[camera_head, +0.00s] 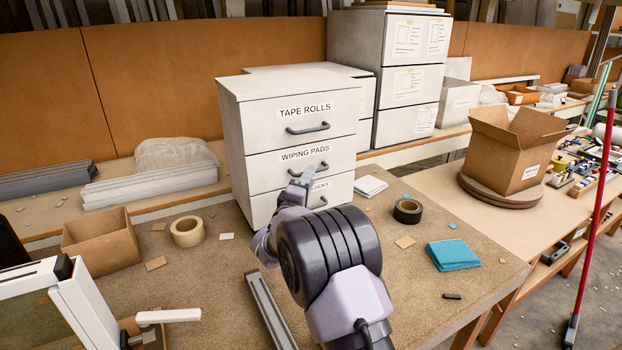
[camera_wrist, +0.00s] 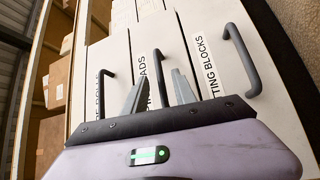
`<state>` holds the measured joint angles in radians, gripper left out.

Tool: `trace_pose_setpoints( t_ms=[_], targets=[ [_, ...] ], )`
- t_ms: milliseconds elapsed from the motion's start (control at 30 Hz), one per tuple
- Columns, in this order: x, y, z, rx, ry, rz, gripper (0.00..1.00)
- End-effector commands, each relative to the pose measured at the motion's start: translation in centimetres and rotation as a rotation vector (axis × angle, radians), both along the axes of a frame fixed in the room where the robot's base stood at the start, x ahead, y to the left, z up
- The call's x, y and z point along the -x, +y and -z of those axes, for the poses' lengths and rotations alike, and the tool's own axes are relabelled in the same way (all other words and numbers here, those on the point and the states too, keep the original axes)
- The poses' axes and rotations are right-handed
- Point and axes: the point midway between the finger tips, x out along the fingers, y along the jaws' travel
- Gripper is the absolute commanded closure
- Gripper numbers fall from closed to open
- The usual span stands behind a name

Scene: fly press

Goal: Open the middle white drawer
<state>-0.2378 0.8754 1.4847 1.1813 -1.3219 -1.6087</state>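The white drawer cabinet (camera_head: 238,120) stands on the bench with three drawers, all closed. The middle white drawer (camera_head: 262,166) is labelled "WIPING PADS" and has a dark bar handle (camera_head: 325,166), partly hidden by my gripper. My gripper (camera_head: 306,174) is at the middle drawer's front, its fingers apart. In the wrist view, turned on its side, the middle handle (camera_wrist: 158,70) shows between the two open fingers of my gripper (camera_wrist: 158,88). I cannot tell whether either finger touches it.
The top drawer handle (camera_head: 308,128) and the lower drawer handle (camera_wrist: 250,65) flank the middle one. A tape roll (camera_head: 187,231), an open small box (camera_head: 100,240), black tape (camera_head: 407,211) and blue pads (camera_head: 453,255) lie on the bench. A grey rail (camera_head: 268,310) lies by my arm.

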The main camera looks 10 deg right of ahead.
Motion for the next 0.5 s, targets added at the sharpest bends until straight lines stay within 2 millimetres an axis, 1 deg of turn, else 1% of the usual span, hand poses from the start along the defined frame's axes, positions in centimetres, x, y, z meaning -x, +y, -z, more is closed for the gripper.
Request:
trace_pose_setpoints(
  t_ms=[100,200,467,500],
  targets=[
    [-1.4,-0.7,-0.1,-0.001,0.0,0.0,0.67],
    [-1.9,-1.0,-0.2,0.0,0.0,0.0,0.67],
    [-2.1,-1.0,-0.3,0.0,0.001,-0.001,0.67],
    [-2.1,-1.0,-0.3,0.0,0.001,-0.001,0.73]
  ],
)
